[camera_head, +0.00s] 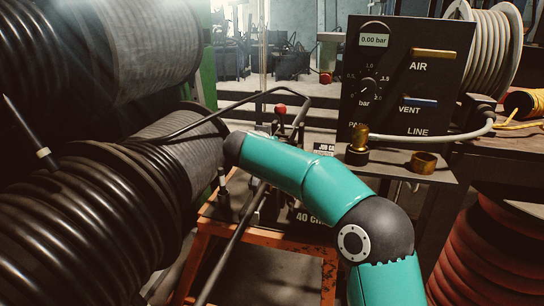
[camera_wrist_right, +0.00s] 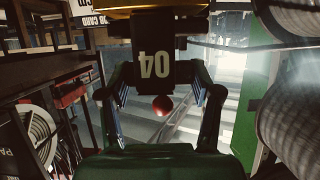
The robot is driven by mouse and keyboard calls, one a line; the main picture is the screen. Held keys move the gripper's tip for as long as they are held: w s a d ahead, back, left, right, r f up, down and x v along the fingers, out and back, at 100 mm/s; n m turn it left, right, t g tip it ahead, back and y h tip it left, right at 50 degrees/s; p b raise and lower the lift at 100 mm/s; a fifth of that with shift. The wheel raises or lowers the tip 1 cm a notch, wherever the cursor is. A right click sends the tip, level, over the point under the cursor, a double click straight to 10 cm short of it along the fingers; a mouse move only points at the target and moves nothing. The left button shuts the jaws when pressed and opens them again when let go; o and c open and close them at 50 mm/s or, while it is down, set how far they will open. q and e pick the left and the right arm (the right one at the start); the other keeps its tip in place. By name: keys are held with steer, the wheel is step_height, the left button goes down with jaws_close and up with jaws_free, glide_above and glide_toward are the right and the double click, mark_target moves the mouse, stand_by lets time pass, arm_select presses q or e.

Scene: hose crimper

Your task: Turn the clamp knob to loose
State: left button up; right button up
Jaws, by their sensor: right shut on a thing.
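My right gripper (camera_wrist_right: 161,75) has its two fingers on either side of a black block (camera_wrist_right: 160,45) marked 40, upside down in the right wrist view, and is shut on it. A red ball (camera_wrist_right: 162,105) shows below the block there. In the head view my teal right arm reaches across the middle and hides its gripper. A red ball knob (camera_head: 280,109) stands on the crimper's lever behind the arm. The crimper (camera_head: 210,212) sits on an orange stand. I cannot make out for certain which part is the clamp knob, or its setting. My left gripper is out of view.
Large black hose coils (camera_head: 80,220) fill the left side. A black pressure panel (camera_head: 405,75) reading 0.00 bar stands at right, with brass fittings (camera_head: 424,162) on the ledge before it. A job card (camera_head: 324,148) stands behind my arm. A red hose reel (camera_head: 490,250) is at lower right.

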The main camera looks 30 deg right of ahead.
steer(key=shift+t, duration=0.3)
steer(key=o, duration=1.2)
steer(key=shift+c, duration=0.2)
steer(key=shift+a, duration=0.1)
steer(key=v, duration=1.2)
steer(key=shift+w, duration=0.1)
